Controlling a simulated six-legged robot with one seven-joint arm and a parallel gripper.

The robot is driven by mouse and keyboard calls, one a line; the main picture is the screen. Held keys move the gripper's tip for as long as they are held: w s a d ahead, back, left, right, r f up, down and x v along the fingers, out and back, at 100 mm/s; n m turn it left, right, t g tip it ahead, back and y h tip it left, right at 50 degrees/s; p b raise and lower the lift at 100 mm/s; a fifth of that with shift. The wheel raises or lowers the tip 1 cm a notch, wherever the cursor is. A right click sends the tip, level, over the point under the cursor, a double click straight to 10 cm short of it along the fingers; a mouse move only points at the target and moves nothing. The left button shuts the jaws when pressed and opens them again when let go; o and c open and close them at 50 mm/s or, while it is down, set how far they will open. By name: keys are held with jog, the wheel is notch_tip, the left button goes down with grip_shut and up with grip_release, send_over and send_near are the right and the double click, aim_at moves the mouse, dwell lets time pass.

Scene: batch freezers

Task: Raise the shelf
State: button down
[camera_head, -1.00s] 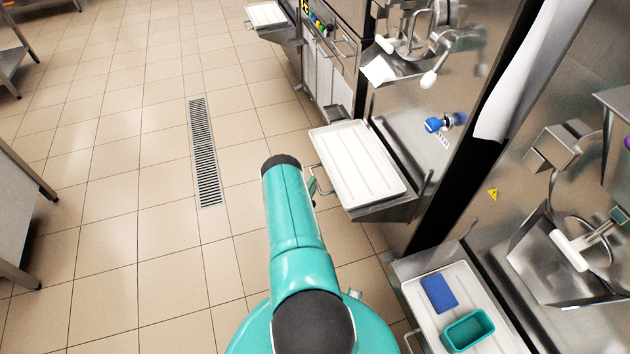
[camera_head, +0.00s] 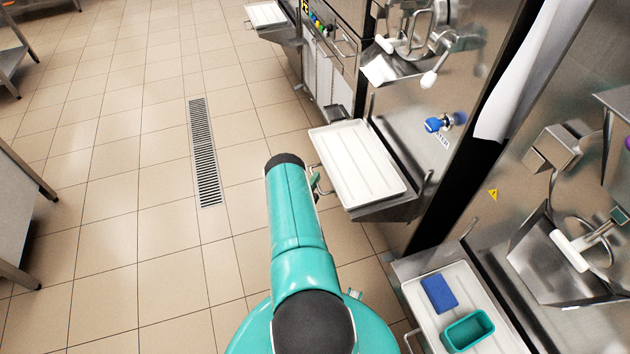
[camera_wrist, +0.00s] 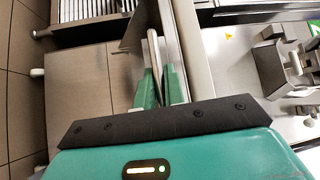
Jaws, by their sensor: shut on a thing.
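The shelf (camera_head: 385,211) is a steel ledge on the front of the middle freezer, with a white ribbed tray (camera_head: 358,163) on it. It looks level in the head view. A thin metal handle (camera_head: 313,170) sticks out from its left side. My gripper (camera_head: 318,183) is at that handle, mostly hidden behind my teal arm. In the wrist view, the green fingers of my gripper (camera_wrist: 160,88) are closed around a slim metal bar (camera_wrist: 153,52), which appears to be the handle. The exact contact at the fingertips is hard to see.
A nearer shelf at the lower right carries a tray (camera_head: 421,311) with a blue sponge (camera_head: 438,293) and a teal tub (camera_head: 468,330). A freezer spout (camera_head: 392,68) hangs above the middle shelf. The tiled floor to the left is open, with a drain grate (camera_head: 205,155).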

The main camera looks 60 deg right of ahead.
notch_tip(320, 180, up, 12)
jog(key=shift+r, duration=0.15)
jog(key=shift+w, duration=0.1)
dwell(0.3)
jog(key=c, duration=1.6)
grip_release()
jog(key=shift+r, duration=0.15)
jog(key=shift+o, duration=0.6)
jog(key=a+f, duration=0.2)
jog(key=a, duration=1.1)
jog(key=shift+a, duration=0.35)
